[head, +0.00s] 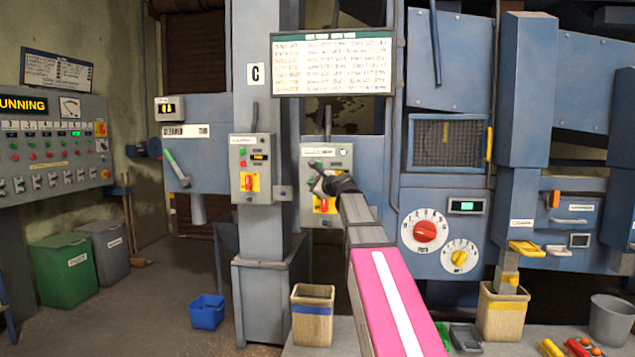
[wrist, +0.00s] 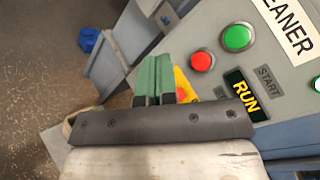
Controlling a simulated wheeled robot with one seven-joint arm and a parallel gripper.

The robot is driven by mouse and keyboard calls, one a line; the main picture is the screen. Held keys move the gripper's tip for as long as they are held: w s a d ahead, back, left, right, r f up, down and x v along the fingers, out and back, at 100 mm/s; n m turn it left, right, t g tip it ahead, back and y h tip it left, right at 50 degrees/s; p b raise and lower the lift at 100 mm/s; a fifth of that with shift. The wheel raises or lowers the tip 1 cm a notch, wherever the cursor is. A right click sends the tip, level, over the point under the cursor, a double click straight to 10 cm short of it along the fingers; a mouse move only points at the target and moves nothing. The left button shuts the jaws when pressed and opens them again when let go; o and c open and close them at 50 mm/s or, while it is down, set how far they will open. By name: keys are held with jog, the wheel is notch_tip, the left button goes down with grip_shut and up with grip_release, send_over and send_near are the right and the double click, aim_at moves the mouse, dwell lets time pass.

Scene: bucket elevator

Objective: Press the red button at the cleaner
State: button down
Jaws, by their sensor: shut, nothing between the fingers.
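The cleaner's grey control box (head: 345,163) is on the blue machine in the middle of the head view. In the wrist view its sloped panel (wrist: 285,88) carries part of a CLEANER label, a red button (wrist: 203,61), a green button (wrist: 238,37) and a display (wrist: 243,92) reading RUN. My gripper (wrist: 153,65) is shut and empty, its green fingertips left of the red button in the picture. A gap shows between them in this view; depth is hard to judge. In the head view my gripper (head: 316,168) covers the panel's left part, hiding the red button.
A similar control box (head: 257,168) is mounted on the column to the left. A sign board (head: 332,64) hangs above. A yellow plate with a red switch (head: 325,205) sits low on the cleaner box. A blue bucket (head: 207,311) stands on the floor.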

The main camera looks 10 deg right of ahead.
jog(key=w+d, duration=0.2)
jog(key=w, duration=0.5)
jog(key=shift+w+d, duration=0.1)
jog(key=shift+d, duration=0.05)
dwell(1.9)
jog(key=shift+w+d, duration=0.1)
jog(key=shift+w, duration=0.15)
jog(key=shift+w+d, duration=0.15)
jog(key=shift+w, duration=0.35)
dwell(0.8)
dwell(0.4)
jog(key=shift+s+a, duration=0.25)
jog(key=shift+s, duration=0.65)
jog(key=s, duration=0.1)
jog(key=s+a, duration=0.1)
jog(key=s, duration=0.2)
jog(key=shift+s+a, duration=0.3)
jog(key=shift+s, duration=0.05)
